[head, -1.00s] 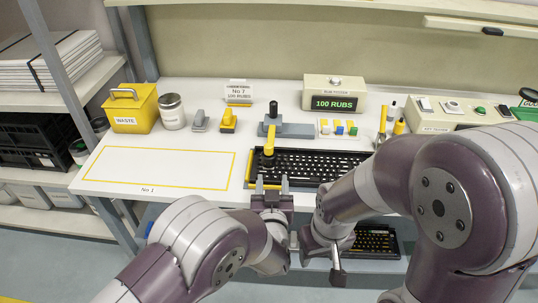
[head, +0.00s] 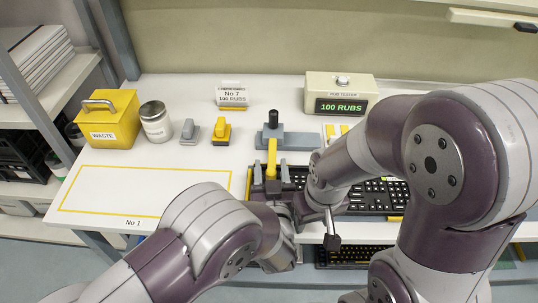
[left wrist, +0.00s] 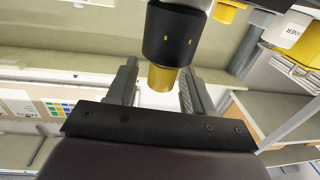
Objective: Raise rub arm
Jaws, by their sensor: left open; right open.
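The rub arm (head: 271,157) is a yellow bar reaching forward from the grey rub tester (head: 290,140) over the black keyboard (head: 370,193). Its black rub head is at the near end, low over the keyboard's left part. My left gripper (head: 270,172) is open, with one finger on each side of the arm's front end. My right gripper (head: 332,241) is open and empty, hanging at the table's front edge, seen nearly edge-on.
A display box reading 100 RUBS (head: 341,95) stands behind. A yellow waste bin (head: 107,118), a metal tin (head: 156,121), and grey (head: 190,131) and yellow (head: 221,130) blocks stand at left. The yellow-outlined area (head: 145,190) is clear. My right arm hides the table's right side.

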